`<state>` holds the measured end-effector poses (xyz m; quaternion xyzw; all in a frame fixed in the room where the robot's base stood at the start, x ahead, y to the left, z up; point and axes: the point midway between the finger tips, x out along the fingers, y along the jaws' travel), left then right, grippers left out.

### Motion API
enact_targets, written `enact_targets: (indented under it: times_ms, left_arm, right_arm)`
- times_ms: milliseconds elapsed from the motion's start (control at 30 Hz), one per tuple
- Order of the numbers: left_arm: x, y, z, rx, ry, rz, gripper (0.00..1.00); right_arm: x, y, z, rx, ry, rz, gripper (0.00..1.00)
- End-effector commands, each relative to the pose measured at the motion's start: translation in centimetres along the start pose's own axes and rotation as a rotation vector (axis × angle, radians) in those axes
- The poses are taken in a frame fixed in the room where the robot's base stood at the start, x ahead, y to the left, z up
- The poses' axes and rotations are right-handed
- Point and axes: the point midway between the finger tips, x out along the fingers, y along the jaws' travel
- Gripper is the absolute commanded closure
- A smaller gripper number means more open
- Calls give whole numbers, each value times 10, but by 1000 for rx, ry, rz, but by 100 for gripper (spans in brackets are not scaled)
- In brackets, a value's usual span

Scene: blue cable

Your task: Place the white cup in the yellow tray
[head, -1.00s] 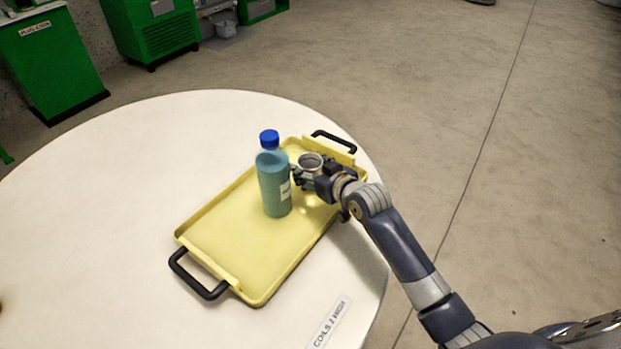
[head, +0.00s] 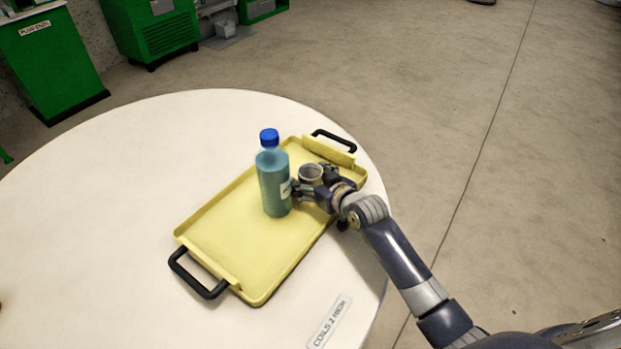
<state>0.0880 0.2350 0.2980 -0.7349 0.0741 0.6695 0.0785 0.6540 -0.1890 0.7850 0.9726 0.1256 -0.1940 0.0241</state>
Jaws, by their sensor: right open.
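The yellow tray (head: 225,235) lies on the round white table, with black handles at its two ends. My left gripper is not in view.
A bottle of blue-green liquid with a blue cap (head: 273,174) stands in the tray just left of my right gripper. A white label strip (head: 330,321) lies near the table's front edge.

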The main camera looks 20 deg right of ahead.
Motion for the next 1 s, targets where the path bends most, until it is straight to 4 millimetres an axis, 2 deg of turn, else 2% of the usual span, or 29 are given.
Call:
enact_targets:
  times_ms: [167,267,700,900,1000]
  left_arm:
    - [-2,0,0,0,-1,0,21]
    - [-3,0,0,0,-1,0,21]
    - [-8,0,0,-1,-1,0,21]
    - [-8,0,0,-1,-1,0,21]
    - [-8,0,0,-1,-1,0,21]
  right_arm:
    - [-3,0,-4,0,0,0,29]
    - [-13,0,-2,0,-1,0,29]
    - [-88,0,-3,-1,-1,0,29]
    - [-112,0,-3,-1,0,0,29]
    - [-118,0,-3,0,0,0,29]
